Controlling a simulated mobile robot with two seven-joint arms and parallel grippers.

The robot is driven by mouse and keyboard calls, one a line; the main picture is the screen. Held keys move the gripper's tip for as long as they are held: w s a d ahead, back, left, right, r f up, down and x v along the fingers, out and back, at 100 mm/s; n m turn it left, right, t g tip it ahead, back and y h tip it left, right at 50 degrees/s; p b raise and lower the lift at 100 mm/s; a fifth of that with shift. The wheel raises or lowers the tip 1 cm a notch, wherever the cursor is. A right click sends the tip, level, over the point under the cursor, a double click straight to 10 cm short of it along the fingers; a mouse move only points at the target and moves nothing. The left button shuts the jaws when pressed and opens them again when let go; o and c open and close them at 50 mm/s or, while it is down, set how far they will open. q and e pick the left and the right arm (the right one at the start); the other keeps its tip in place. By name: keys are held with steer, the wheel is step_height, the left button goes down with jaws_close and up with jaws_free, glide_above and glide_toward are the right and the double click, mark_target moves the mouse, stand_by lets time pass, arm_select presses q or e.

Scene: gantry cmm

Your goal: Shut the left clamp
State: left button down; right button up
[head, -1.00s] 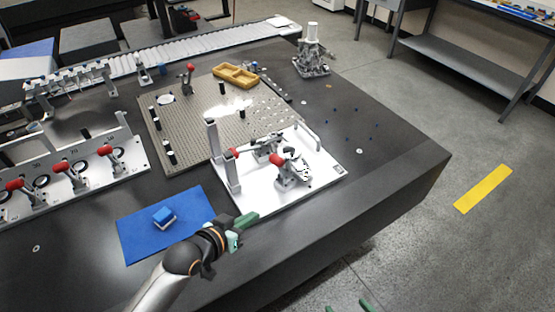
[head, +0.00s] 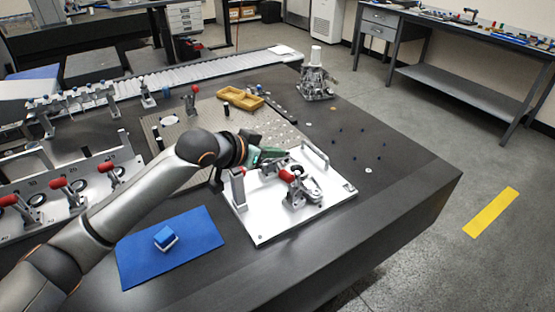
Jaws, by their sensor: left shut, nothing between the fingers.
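The white fixture plate (head: 262,228) lies on the dark table and carries two red-handled toggle clamps. The left clamp (head: 272,166) is partly hidden by my left gripper; its red handle (head: 239,171) points left, beside an upright grey post. The right clamp (head: 303,190) stands nearer the front, its red tip (head: 286,176) toward the upper left. My left gripper (head: 281,151) is shut and empty, with green fingers just above or behind the left clamp; I cannot tell whether they touch it. My right gripper is out of view.
A grey perforated plate (head: 187,124) with pegs lies behind my left arm. A long rack (head: 85,197) with more red-handled clamps stands left. The table's right side is mostly clear.

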mark_target(284, 175)
arm_select(q)
steer(key=w+d+f, duration=0.1)
steer(key=f, duration=0.1)
steer(key=w+d+f, duration=0.1)
steer(key=f, duration=0.1)
steer(key=w+d+f, duration=0.1)
steer(key=w+f, duration=0.1)
steer(key=shift+w+d, duration=0.1)
steer(key=shift+d, duration=0.05)
steer(key=shift+s+a+f, duration=0.3)
steer(key=shift+s+f, duration=0.15)
steer(key=shift+s+a+f+b, duration=0.1)
steer(key=shift+s+b, duration=0.05)
steer(key=shift+b, duration=0.15)
steer(key=shift+s+a+t, duration=0.2)
steer(key=shift+t, duration=0.1)
steer(key=shift+h, duration=0.3)
